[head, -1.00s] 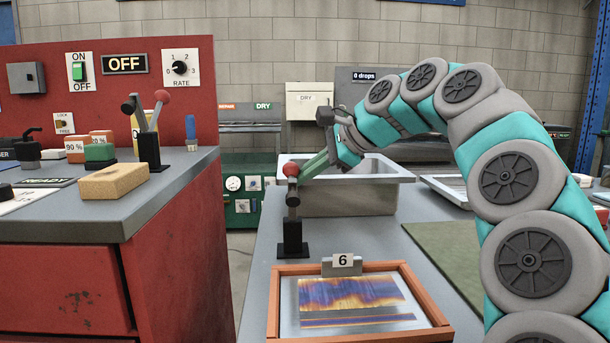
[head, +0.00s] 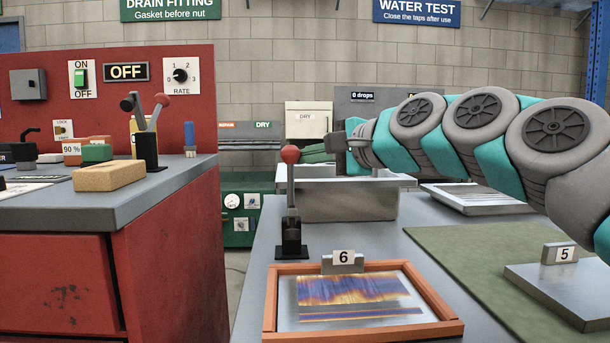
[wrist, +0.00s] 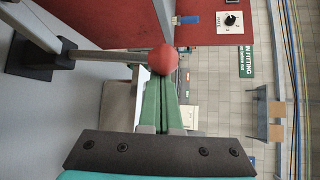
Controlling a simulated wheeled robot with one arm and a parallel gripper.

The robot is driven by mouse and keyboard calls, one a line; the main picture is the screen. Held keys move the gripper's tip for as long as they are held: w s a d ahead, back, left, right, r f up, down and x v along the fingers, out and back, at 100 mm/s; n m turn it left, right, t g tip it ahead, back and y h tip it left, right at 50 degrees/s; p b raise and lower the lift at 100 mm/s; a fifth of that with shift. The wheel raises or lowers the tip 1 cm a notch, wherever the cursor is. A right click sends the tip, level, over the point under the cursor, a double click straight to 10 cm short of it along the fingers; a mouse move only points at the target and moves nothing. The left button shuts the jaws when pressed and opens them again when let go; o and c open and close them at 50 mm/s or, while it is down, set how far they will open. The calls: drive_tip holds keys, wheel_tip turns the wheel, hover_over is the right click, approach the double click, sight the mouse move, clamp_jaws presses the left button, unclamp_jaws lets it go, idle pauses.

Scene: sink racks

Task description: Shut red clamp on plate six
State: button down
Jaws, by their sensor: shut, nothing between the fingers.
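The red-knobbed clamp (head: 290,195) stands on a black base behind plate six (head: 350,298), and its lever points up. Plate six lies in an orange frame behind which stands a "6" tag (head: 344,259). My gripper (head: 309,152) is shut, its green fingers level with the red knob and just right of it in the head view. In the wrist view the knob (wrist: 163,59) is right at the closed fingertips (wrist: 160,85). I cannot tell whether they touch. A second bar (wrist: 30,20) rises from the clamp base in the wrist view.
A metal sink (head: 345,203) stands behind the clamp, under my arm. A "5" plate (head: 560,285) and green mat (head: 470,255) lie to the right. A red cabinet (head: 165,240) with another red-knobbed lever (head: 148,135) stands left across a gap.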

sight(295, 155)
drive_tip(key=s+n+t+y+b, duration=0.1)
drive_tip(key=s, duration=0.1)
drive_tip(key=s+n+t+y+b, duration=0.1)
drive_tip(key=s, duration=0.1)
drive_tip(key=shift+s+r+n+t+b, duration=0.1)
drive_tip(key=shift+s+n+t+b, duration=0.1)
drive_tip(key=shift+n+t+b, duration=0.15)
drive_tip(key=shift+s, duration=0.5)
drive_tip(key=shift+s, duration=0.1)
